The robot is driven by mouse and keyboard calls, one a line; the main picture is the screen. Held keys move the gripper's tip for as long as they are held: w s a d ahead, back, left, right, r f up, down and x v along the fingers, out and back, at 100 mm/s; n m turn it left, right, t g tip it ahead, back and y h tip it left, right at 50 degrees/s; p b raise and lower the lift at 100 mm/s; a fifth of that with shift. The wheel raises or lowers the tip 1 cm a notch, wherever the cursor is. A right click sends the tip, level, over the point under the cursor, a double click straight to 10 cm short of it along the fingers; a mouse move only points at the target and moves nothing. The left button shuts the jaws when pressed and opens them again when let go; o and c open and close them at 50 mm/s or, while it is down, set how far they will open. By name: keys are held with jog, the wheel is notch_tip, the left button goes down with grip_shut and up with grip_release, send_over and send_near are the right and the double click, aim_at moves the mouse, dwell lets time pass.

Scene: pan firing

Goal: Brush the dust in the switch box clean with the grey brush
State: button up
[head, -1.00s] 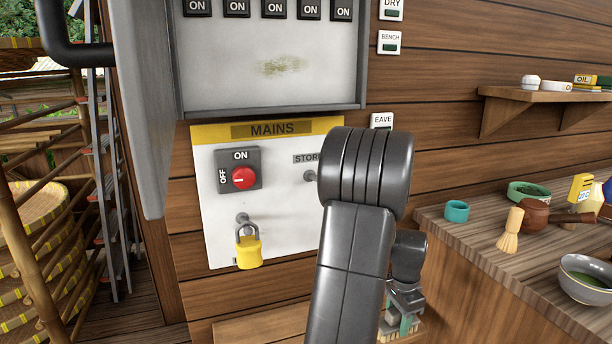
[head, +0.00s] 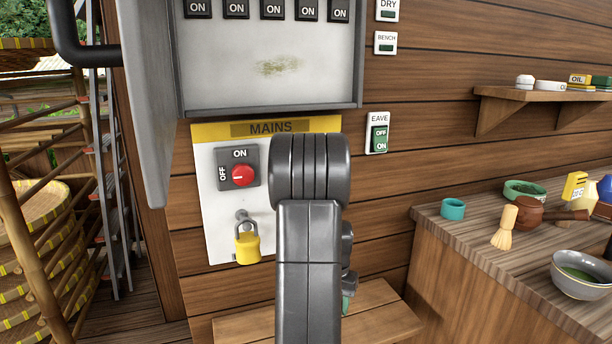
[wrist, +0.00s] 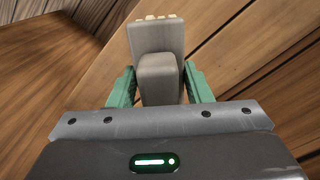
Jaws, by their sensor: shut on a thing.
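The switch box (head: 215,88) stands open on the wooden wall in the head view, with a row of switches reading ON. A patch of brownish dust (head: 283,67) lies on its pale back panel. In the wrist view, my gripper (wrist: 160,88) has its green fingers shut on the grey brush (wrist: 157,45), with pale bristles at the far end.
Below the box is the MAINS panel (head: 207,205) with a red rotary switch (head: 243,175) and a yellow padlock (head: 247,247). The open box door (head: 143,100) hangs at left. A wooden bench (head: 385,318) is low down. A counter (head: 470,235) with bowls and a whisk stands right.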

jog(key=w+a+n, duration=0.2)
jog(key=a+n, duration=0.3)
jog(key=a, duration=0.3)
jog(key=s+r+p, duration=0.3)
jog(key=r+p, duration=0.3)
jog(key=p, duration=1.1)
jog(key=shift+d+m+p, duration=0.25)
jog(key=shift+m+p, duration=0.05)
jog(key=shift+p, duration=0.05)
